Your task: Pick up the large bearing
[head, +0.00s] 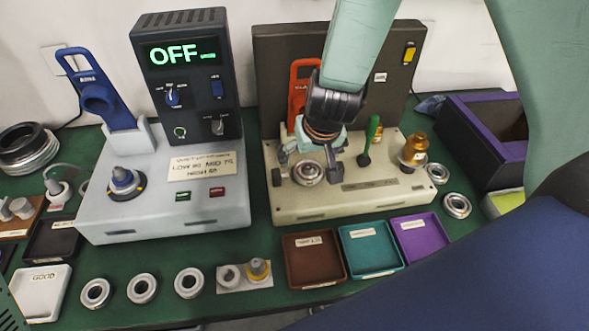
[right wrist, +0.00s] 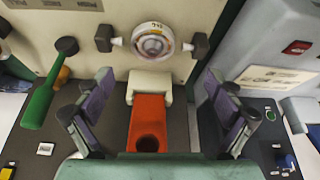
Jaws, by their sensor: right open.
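A metal bearing ring (head: 308,173) sits on the beige machine's base, between two dark clamp knobs. It also shows in the right wrist view (right wrist: 153,41), with small print on its rim. My right gripper (head: 310,158) is over this bearing with its fingers spread. In the right wrist view, the two padded fingers (right wrist: 158,88) are wide apart, with nothing between them touching. Similar rings lie in front of the grey machine, the middle one (head: 142,288) among them. Two more lie at the right, one here (head: 457,205). My left gripper is not in view.
A red lever part (right wrist: 150,122) and a green-handled lever (head: 370,138) rise beside the bearing. A brass knob (head: 414,150) stands right. The grey machine (head: 165,195) reads OFF. Brown (head: 288,260), teal (head: 345,262) and purple trays line the front. Thick stacked rings (head: 28,150) stand far left.

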